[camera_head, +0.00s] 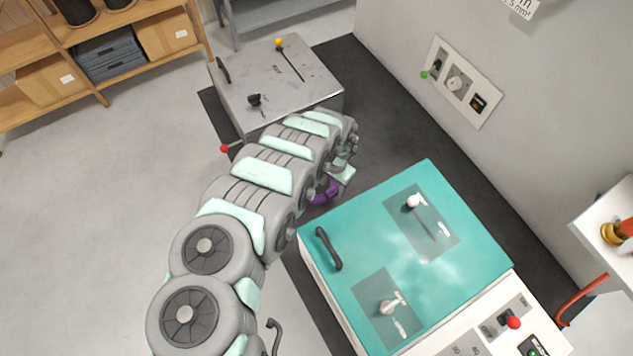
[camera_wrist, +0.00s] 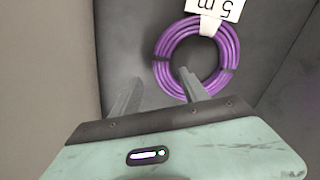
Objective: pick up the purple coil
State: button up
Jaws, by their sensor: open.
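The purple coil (camera_wrist: 233,52) lies flat on a dark surface in the wrist view, with a white tag (camera_wrist: 214,8) marked "5 m" at its upper edge. In the head view only part of the purple coil (camera_head: 325,192) shows, low between the grey cabinet and the teal-topped cabinet, partly hidden by my arm. My gripper (camera_wrist: 160,85) is open in the wrist view. Its right finger overlaps the coil's lower left part in the picture; its left finger is left of the coil. I cannot tell how high the fingers are above the coil.
A teal-topped cabinet (camera_head: 365,222) stands to the right of the coil. A grey metal cabinet (camera_head: 300,75) stands behind it. A wall with a switch panel (camera_head: 461,82) rises at the right. Wooden shelves (camera_head: 100,45) stand at the upper left. The floor at left is clear.

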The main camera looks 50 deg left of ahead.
aim_at(331, 191)
jog(key=shift+a+f, duration=0.2)
jog(key=shift+f, duration=1.9)
jog(key=shift+c, duration=0.5)
grip_shut()
